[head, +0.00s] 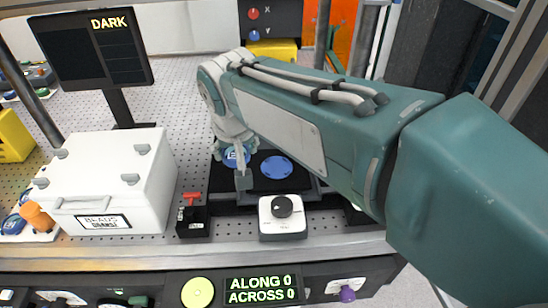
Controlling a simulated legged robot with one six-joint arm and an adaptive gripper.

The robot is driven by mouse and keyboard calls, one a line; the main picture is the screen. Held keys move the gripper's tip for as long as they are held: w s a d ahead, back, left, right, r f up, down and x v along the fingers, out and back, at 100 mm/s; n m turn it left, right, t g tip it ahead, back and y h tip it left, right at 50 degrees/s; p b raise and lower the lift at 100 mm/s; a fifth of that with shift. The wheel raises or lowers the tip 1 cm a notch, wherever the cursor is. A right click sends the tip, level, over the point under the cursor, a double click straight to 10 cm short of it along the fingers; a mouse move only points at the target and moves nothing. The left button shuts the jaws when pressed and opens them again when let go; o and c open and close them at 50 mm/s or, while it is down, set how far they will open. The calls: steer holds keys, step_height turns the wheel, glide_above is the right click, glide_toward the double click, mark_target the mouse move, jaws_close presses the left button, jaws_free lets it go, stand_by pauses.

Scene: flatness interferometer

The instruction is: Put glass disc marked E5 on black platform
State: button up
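The black platform (302,184) sits in the middle of the bench, partly hidden by my arm. A plain blue round pad (276,168) shows on it. My gripper (241,176) points down over the platform's left part. A blue disc with a pale mark (236,156) shows at the gripper's fingers, partly covered by them. I cannot read its mark, nor tell whether the fingers grip it or it lies below them. Another blue disc (12,224) lies in a holder at the far left; its mark is unreadable.
A white box (105,185) stands left of the platform, with a dark screen reading DARK (92,48) behind it. A red-topped switch (192,212) and a white dial box (283,217) stand in front.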

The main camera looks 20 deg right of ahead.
steer(key=w+d+f, duration=0.3)
steer(key=w+d, duration=0.1)
steer(key=d, duration=0.2)
glide_above(275, 165)
steer(key=s, duration=0.2)
steer(key=f, duration=0.5)
steer(key=shift+w+a+f, duration=0.15)
steer(key=shift+w+f, duration=0.05)
steer(key=shift+f, duration=0.1)
steer(key=shift+w+d+f, duration=0.1)
steer(key=shift+d+f, duration=0.05)
steer(key=shift+f, duration=0.8)
steer(key=shift+w+d+f, duration=0.1)
steer(key=shift+f, duration=0.8)
steer(key=o, duration=1)
steer(key=shift+f, duration=0.1)
steer(key=shift+o, duration=0.2)
